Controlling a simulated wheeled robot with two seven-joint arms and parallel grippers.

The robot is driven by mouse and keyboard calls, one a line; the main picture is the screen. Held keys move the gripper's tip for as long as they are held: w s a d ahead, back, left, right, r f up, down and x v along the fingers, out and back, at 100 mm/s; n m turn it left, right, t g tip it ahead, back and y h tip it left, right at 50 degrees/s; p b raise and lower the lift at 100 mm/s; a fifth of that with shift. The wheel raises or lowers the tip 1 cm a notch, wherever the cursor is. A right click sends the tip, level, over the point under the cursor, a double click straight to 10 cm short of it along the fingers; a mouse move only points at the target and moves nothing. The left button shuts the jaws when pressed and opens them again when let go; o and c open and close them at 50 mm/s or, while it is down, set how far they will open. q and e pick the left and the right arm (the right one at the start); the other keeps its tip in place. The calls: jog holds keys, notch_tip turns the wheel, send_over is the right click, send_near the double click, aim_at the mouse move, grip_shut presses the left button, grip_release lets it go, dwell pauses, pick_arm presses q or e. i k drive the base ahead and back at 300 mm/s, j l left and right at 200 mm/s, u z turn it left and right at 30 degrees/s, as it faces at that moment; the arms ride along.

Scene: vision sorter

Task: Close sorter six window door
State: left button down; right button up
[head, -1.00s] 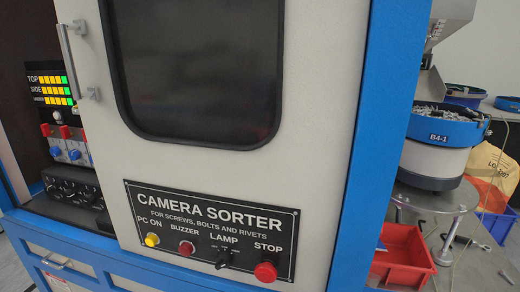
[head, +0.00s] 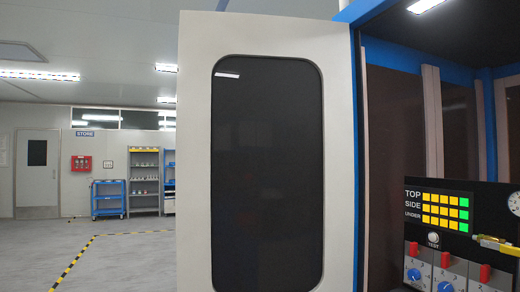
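The window door (head: 195,150) is a pale panel with a tall dark rounded window (head: 268,175). It stands open in the middle of the head view, swung out to the left of the sorter's blue frame (head: 358,150). Its lower edge is cut off by the picture, and no handle shows on the side I see. The open sorter interior is to its right, with a panel of yellow and green lights (head: 440,210) labelled TOP, SIDE and UNDER. Neither of my grippers is in view.
Blue and red knobs (head: 415,274) sit below the lights at lower right. Open grey floor (head: 130,262) with yellow-black tape lies left of the door. A blue cart (head: 108,198), a shelf (head: 144,180) and a grey door (head: 37,172) stand far back.

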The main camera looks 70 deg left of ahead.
aim_at(264, 154)
jog(key=k+j+z, duration=0.1)
jog(key=j, duration=0.4)
jog(key=k+j+z, duration=0.1)
jog(key=k+j, duration=0.25)
jog(key=j, duration=0.15)
jog(key=k+j+z, duration=0.1)
jog(key=k+j, duration=0.15)
jog(key=j, duration=0.25)
jog(key=k+j+z, duration=0.1)
jog(key=k+j, duration=0.2)
jog(key=j, duration=0.15)
jog(key=k+j+z, duration=0.1)
jog(key=k+j, duration=0.2)
jog(key=j, duration=0.15)
jog(key=j+z, duration=0.35)
jog(key=j, duration=1.8)
